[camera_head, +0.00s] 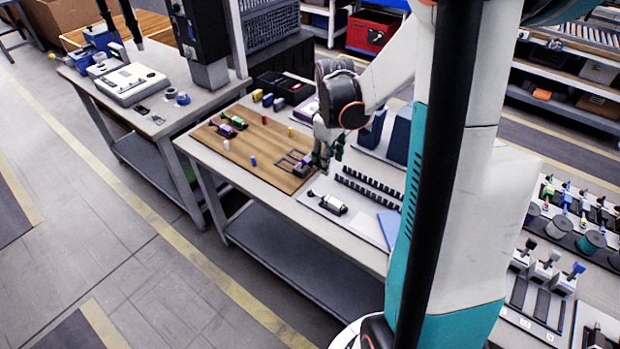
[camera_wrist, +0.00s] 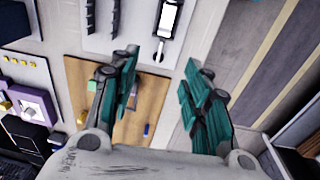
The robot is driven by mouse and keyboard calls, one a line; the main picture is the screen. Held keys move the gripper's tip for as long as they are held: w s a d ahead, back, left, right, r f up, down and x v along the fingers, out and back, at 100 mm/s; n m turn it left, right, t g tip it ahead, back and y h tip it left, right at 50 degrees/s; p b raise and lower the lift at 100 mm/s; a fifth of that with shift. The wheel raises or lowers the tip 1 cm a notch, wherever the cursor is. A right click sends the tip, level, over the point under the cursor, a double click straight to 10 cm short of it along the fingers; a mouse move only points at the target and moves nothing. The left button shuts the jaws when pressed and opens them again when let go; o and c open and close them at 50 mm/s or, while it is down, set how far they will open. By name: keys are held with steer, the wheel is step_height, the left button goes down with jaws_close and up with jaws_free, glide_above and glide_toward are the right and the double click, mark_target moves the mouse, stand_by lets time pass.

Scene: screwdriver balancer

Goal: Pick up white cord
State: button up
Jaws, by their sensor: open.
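My gripper (camera_head: 323,152) hangs over the workbench, near the right edge of the wooden board (camera_head: 225,164). In the wrist view its two teal fingers (camera_wrist: 160,76) are spread wide, with nothing between them. A white cylindrical item with dark ends (camera_head: 332,204) lies on a light panel in front of my gripper. What looks like the same item shows at the top of the wrist view (camera_wrist: 169,18), beyond the fingertips. I cannot make out a thing that is clearly a cord, and cannot tell whether this item is the white cord.
The wooden board also shows between the fingers in the wrist view (camera_wrist: 152,100) and carries small coloured parts. Dark blue upright blocks (camera_head: 398,136) stand behind.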

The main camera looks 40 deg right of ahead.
step_height(320, 180, down, 2)
steer(key=s+d+f, duration=0.1)
steer(key=s, duration=0.1)
steer(key=b, duration=0.3)
glide_above(334, 201)
steer(key=shift+g, duration=0.4)
steer(key=f, duration=0.6)
steer(key=shift+w+f, duration=0.3)
steer(key=shift+w, duration=0.05)
steer(key=shift+s+f+b, duration=0.15)
steer(key=shift+f+b, duration=0.45)
steer(key=shift+f, duration=1.05)
steer(key=shift+s+f+b, duration=0.1)
steer(key=shift+f+b, duration=0.5)
steer(key=shift+f, duration=1.05)
steer(key=shift+r, duration=0.1)
jaws_close()
